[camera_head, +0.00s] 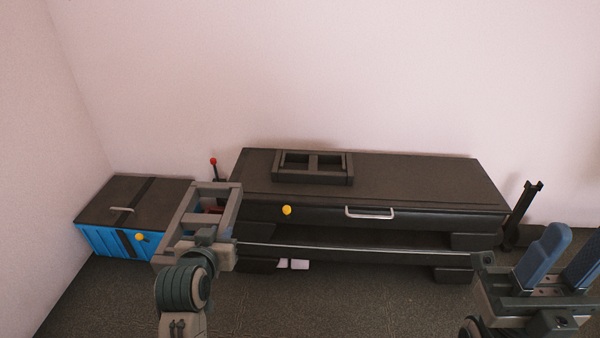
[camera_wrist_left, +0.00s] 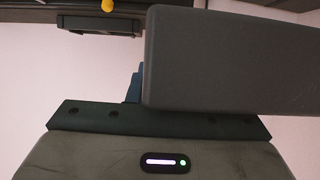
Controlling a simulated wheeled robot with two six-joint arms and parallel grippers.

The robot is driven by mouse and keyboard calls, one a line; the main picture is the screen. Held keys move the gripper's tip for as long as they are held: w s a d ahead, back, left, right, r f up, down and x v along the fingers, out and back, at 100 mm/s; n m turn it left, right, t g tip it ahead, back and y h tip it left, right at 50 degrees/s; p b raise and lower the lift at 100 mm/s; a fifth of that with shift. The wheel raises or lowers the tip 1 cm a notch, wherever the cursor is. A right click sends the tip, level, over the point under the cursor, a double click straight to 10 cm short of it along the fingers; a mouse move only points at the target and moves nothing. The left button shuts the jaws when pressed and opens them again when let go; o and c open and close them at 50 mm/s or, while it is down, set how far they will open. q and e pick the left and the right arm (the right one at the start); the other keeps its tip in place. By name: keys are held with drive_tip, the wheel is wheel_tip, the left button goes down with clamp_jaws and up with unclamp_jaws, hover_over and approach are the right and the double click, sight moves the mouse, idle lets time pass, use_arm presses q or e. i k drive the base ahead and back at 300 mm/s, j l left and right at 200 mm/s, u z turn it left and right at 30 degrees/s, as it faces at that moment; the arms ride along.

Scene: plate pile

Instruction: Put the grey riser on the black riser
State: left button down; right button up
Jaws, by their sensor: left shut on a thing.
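The grey riser (camera_head: 231,208), an open rectangular frame with a crossbar, is held up in front of the dark bench's left end. My left gripper (camera_head: 210,236) is shut on its near side, and the fingertips are mostly hidden. In the left wrist view the grey riser (camera_wrist_left: 235,62) fills the upper right, beside a bit of blue finger. The black riser (camera_head: 313,177), a similar dark frame, lies flat on the bench top, right of and behind the grey one, apart from it. My right gripper (camera_head: 568,262) is at the lower right, its blue fingers apart and empty.
The dark bench (camera_head: 420,185) has a yellow knob (camera_head: 286,210) and a drawer handle (camera_head: 370,213) on its front. Its top right of the black riser is clear. A blue cabinet (camera_head: 105,241) stands left. A red-tipped lever (camera_head: 213,162) rises behind the grey riser.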

sight(312, 162)
drive_tip(key=i+l, duration=0.15)
drive_tip(key=l, duration=0.2)
drive_tip(key=i+l, duration=0.1)
drive_tip(key=l, duration=0.3)
drive_tip(key=i+l, duration=0.15)
drive_tip(key=l, duration=0.2)
drive_tip(key=i+l, duration=0.1)
drive_tip(key=l, duration=0.25)
drive_tip(key=i+l, duration=0.15)
drive_tip(key=l, duration=0.25)
drive_tip(key=i+l, duration=0.15)
drive_tip(key=l, duration=0.2)
drive_tip(key=i+l, duration=0.2)
drive_tip(key=l, duration=0.15)
drive_tip(key=i+l+u, duration=0.1)
drive_tip(key=l, duration=0.25)
drive_tip(key=i+j, duration=0.1)
drive_tip(key=j, duration=0.25)
